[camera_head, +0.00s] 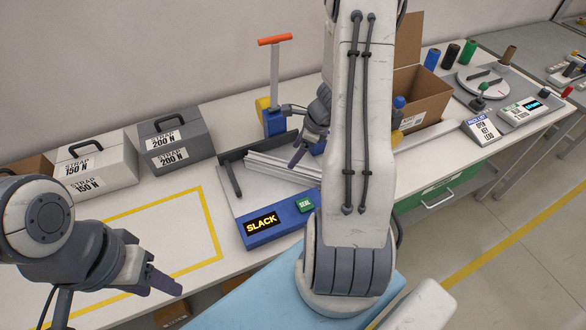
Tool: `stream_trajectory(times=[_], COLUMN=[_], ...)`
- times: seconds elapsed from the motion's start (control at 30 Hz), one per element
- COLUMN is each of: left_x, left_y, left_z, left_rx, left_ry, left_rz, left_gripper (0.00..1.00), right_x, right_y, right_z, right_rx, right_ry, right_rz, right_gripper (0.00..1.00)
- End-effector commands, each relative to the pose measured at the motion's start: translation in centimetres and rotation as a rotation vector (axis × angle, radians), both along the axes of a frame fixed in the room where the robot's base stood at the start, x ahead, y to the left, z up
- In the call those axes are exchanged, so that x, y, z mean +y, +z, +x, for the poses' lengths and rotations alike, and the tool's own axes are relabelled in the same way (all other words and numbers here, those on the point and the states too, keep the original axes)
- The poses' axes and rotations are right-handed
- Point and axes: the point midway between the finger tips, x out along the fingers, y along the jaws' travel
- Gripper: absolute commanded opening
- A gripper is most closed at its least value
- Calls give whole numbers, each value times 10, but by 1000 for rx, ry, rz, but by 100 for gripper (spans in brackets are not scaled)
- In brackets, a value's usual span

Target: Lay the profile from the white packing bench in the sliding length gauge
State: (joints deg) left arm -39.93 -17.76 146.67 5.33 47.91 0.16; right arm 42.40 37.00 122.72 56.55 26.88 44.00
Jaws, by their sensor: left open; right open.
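A bundle of silver profiles (279,166) lies across the grey plate of a device with a blue front reading SLACK. Its right end is hidden behind my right arm. A pale long strip (428,137) lies on the white packing bench (240,108) right of my arm; I cannot tell whether it is the profile. I cannot make out the sliding length gauge for certain. My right gripper (290,136) is open above or beside the silver bundle, with nothing seen between its fingers. My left gripper (166,273) is open and empty at the lower left, over the bench front.
Grey strap cases (178,140) stand at the back left, beside a yellow-outlined free area (150,235). A blue post with an orange handle (274,85) stands behind the SLACK device (275,228). A cardboard box (425,92), spools and a round turntable (483,83) are at the right.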

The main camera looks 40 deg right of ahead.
Motion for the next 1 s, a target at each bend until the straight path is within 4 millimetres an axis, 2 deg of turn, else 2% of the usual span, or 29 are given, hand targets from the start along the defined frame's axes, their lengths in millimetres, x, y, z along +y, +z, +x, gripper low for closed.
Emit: stream_trajectory(times=[0.03,0.17,0.4,0.63,0.87,1.0], left_x=[0,0,0,0,0,0], left_y=[2,0,-5,-5,-2,-1], left_z=[0,0,0,0,0,0], left_rx=[0,0,0,0,0,0], left_ry=[0,0,0,0,0,0], left_rz=[0,0,0,0,0,0], left_gripper=[50,50,50,50,50,50], right_x=[-14,-27,-21,-17,-9,-7], right_y=[-6,-20,-54,-70,-101,-110], right_z=[-6,-11,0,6,16,20], right_rx=[10,21,22,22,23,21], right_ry=[-72,-160,-164,-162,-161,-160], right_rz=[12,28,28,27,27,26], right_gripper=[85,85,85,85,85,85])
